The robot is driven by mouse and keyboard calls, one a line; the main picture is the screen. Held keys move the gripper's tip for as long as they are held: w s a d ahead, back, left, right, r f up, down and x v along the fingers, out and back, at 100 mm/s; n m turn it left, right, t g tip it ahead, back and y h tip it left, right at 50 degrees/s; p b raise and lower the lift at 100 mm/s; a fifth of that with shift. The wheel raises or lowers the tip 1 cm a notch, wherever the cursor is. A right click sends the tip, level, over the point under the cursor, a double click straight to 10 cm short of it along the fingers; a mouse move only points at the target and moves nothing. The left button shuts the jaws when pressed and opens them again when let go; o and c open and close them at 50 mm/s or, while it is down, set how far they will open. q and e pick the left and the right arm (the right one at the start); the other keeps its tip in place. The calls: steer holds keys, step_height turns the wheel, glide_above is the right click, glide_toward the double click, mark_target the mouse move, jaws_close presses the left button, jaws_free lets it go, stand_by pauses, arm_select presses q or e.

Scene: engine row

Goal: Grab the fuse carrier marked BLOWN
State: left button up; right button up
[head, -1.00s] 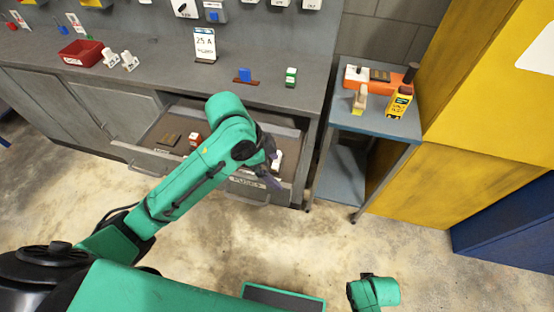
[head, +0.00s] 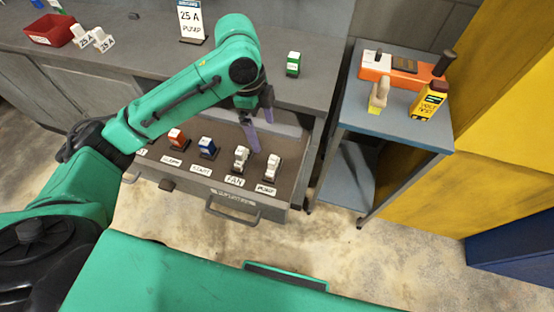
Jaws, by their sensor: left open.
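No BLOWN mark is readable on any carrier. In the open drawer (head: 225,190) stands a row of fuse carriers: a red one (head: 177,138), a blue one (head: 207,147), a white one (head: 241,158) behind the FAN label, and a white one (head: 272,167) behind the PUMP label. My left gripper (head: 260,126) is open, fingers pointing down, above the back of the two white carriers, and looks empty. Two white carriers marked 25 A, a left one (head: 80,36) and a right one (head: 103,41), lie on the bench. My right gripper is out of view.
A green carrier (head: 292,64), a 25 A PUMP card (head: 191,20) and a red bin (head: 50,29) are on the bench. A side cart (head: 352,112) holds an orange tool (head: 398,72), a yellow meter (head: 429,100) and a small tan-handled item (head: 379,95). My left arm crosses the drawer's left part.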

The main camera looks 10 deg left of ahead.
mark_target(272, 159)
arm_select(q)
steer(key=f, duration=0.5)
steer(key=d+f, duration=0.1)
steer(key=f, duration=0.4)
steer(key=d+f, duration=0.1)
steer(key=f, duration=0.5)
steer(key=shift+w, duration=0.3)
steer(key=c, duration=1.2)
